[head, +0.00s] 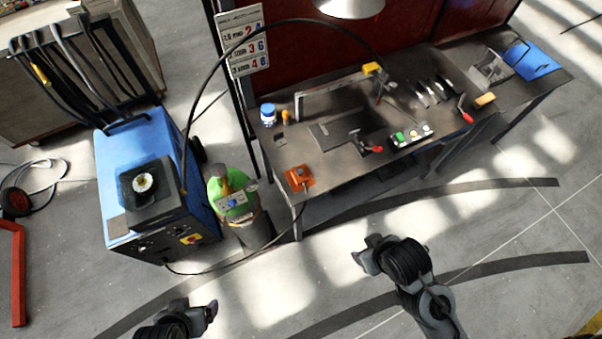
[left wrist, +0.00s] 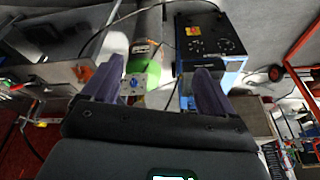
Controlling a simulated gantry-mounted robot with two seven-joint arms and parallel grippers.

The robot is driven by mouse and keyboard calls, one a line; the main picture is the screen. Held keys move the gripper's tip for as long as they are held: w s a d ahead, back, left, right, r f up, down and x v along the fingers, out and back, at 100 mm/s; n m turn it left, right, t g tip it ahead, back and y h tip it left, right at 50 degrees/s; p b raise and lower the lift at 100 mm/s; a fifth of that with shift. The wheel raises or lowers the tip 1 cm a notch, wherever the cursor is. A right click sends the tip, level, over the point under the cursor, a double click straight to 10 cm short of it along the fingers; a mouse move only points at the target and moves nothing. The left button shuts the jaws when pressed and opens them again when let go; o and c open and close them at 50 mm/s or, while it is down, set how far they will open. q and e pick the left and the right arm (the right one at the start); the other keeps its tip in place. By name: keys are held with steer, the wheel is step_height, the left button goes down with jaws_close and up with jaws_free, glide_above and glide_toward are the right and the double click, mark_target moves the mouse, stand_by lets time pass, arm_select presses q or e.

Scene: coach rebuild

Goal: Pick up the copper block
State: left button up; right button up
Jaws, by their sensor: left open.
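A copper-orange block-like piece (head: 299,178) sits at the near left corner of the dark workbench (head: 345,167) in the head view; its fine shape is too small to tell. A small orange shape also shows on the bench edge in the left wrist view (left wrist: 18,87); I cannot tell if it is the same piece. My left gripper (head: 211,312) is low at the bottom left of the head view, well apart from the bench. Its two fingers stand apart and empty in the left wrist view (left wrist: 160,88). My right gripper (head: 366,256) is over the floor in front of the bench, its jaws unclear.
A blue welding machine (head: 150,185) and a green-topped gas cylinder (head: 235,200) stand left of the bench. Clamps, a blue-capped jar (head: 268,113) and a switch box (head: 409,136) lie on the bench. A cable arches above it. The floor in front is clear.

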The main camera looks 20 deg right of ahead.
arm_select(q)
steer(key=shift+d, duration=0.1)
stand_by(0.4)
steer(key=c, duration=0.5)
steer(key=shift+c, duration=0.2)
steer(key=shift+w, duration=0.1)
